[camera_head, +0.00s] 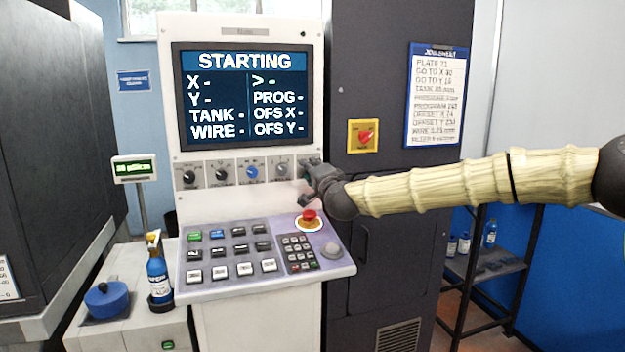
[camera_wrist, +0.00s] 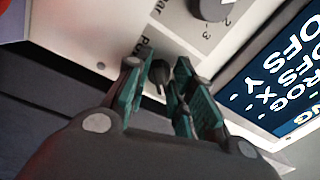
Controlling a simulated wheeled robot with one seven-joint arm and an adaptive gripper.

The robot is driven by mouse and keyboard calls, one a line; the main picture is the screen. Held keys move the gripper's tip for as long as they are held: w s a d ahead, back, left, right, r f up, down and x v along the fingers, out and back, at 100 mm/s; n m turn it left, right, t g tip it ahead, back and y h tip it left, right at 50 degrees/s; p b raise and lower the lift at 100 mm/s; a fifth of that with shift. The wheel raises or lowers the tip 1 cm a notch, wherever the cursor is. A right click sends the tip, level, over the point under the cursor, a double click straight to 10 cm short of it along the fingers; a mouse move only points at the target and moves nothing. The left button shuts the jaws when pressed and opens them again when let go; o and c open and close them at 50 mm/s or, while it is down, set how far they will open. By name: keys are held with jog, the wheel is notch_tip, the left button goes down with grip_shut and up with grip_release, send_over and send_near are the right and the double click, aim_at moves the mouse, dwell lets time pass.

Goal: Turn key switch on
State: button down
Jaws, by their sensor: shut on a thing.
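My gripper (camera_head: 308,178) reaches in from the right to the right end of the knob row on the control panel (camera_head: 235,198). In the wrist view, the green-padded fingers of my gripper (camera_wrist: 165,80) stand either side of the dark key switch (camera_wrist: 158,72), beside a partly covered label on the white panel. My gripper is shut on the key switch. In the head view my gripper hides the key switch. The screen (camera_head: 243,97) above reads STARTING, with blank dashes for its values.
Several knobs (camera_head: 252,172) sit left of my gripper. A red emergency button (camera_head: 309,216) and a keypad (camera_head: 298,250) lie below it. A red switch on a yellow plate (camera_head: 363,136) is on the dark cabinet. A blue spray bottle (camera_head: 159,275) stands left of the console.

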jog(key=c, duration=2.2)
grip_release()
jog(key=shift+f+m+b, duration=0.1)
jog(key=shift+m+b, duration=0.25)
jog(key=shift+m, duration=0.25)
jog(key=o, duration=1)
jog(key=shift+w, duration=0.1)
jog(key=shift+c, duration=0.2)
jog(key=v, duration=1.2)
